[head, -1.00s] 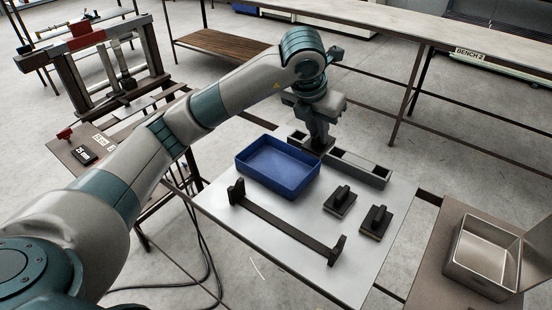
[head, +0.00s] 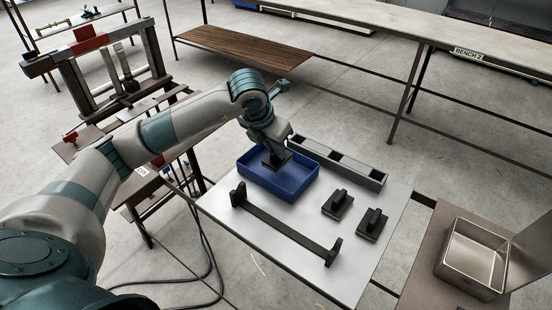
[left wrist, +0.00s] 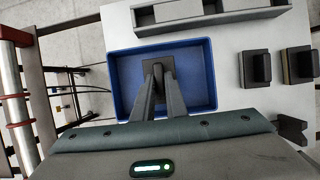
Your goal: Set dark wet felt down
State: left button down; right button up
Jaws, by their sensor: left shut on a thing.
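My left gripper (head: 273,147) is shut on a dark felt block (head: 279,162) and holds it at the blue tray (head: 291,193), toward its back wall. In the left wrist view the felt block (left wrist: 160,64) shows beyond the fingertips (left wrist: 158,72), within the tray's outline (left wrist: 112,88). I cannot tell whether the felt touches the tray floor. The fingers hide part of the felt. My right gripper is not in view.
Two dark handled blocks (head: 337,204) (head: 371,224) stand on the white table (head: 275,254). A black bar with raised ends (head: 280,232) lies in front of the tray. A grey compartmented holder (head: 339,163) is behind it. A metal box (head: 470,262) stands at right.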

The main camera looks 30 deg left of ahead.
aim_at(276, 159)
pick_arm(q)
notch_tip(276, 159, down, 3)
jog(key=shift+s+f+p, duration=0.1)
jog(key=shift+f+p, duration=0.1)
jog(key=shift+p, duration=0.85)
jog(key=shift+f, duration=0.25)
jog(key=shift+f, duration=0.25)
jog(key=c, duration=1.8)
grip_release()
jog(key=shift+o, duration=0.2)
jog(key=shift+r, duration=0.3)
